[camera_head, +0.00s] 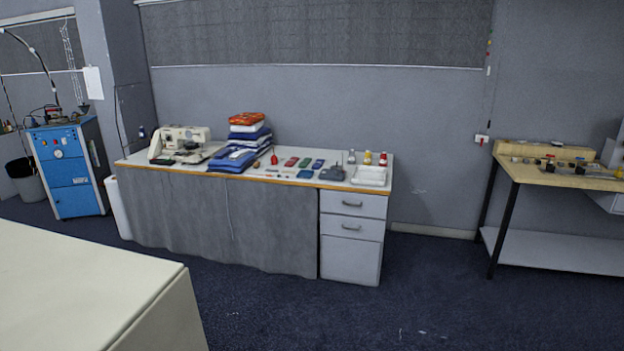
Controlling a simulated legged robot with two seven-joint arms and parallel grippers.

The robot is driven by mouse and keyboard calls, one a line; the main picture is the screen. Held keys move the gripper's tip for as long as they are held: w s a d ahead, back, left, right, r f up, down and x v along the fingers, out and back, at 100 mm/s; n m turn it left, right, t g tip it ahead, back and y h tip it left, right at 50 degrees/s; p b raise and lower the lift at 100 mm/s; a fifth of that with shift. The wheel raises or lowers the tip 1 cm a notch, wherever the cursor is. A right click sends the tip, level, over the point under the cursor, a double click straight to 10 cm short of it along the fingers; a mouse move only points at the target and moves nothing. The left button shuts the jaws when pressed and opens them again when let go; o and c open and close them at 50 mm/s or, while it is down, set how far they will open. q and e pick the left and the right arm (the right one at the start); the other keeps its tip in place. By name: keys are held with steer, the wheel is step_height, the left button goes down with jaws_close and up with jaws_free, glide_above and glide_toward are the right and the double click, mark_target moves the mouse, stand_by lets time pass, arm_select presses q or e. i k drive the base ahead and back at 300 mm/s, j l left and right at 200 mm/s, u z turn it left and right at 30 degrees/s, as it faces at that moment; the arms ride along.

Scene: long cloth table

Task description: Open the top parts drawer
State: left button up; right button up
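A white drawer unit (350,263) stands under the right end of the long table (301,184) against the back wall. Its top drawer (353,205) has a grey bar handle and looks closed. A second drawer (352,226) with a similar handle sits just below and also looks closed. The unit is some distance away across the floor. Neither of my grippers shows in the head view.
A pale cabinet or table corner (90,290) fills the near left. Dark blue carpet (400,300) is open before the drawers. A grey cloth (220,222) hangs along the table front. A workbench (550,176) stands right; a blue machine (68,170) stands left.

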mark_target(356, 193)
steer(key=i+z, duration=0.15)
steer(key=i, duration=0.4)
steer(key=i+j+z, duration=0.1)
steer(key=i, duration=0.4)
steer(key=i+j+z, duration=0.15)
steer(key=i, duration=0.4)
steer(key=i+j+z, duration=0.1)
steer(key=i, duration=0.45)
steer(key=i+j+z, duration=0.15)
steer(key=i+j, duration=0.2)
steer(key=i, duration=0.15)
steer(key=i+j+z, duration=0.4)
steer(key=i+j, duration=0.15)
steer(key=i, duration=0.15)
steer(key=i+j+z, duration=0.35)
steer(key=i+j, duration=0.3)
steer(key=j, duration=0.15)
steer(key=j+u, duration=0.1)
steer(key=j, duration=0.65)
steer(key=i+j+u, duration=0.15)
steer(key=j, duration=0.6)
steer(key=k+j, duration=0.05)
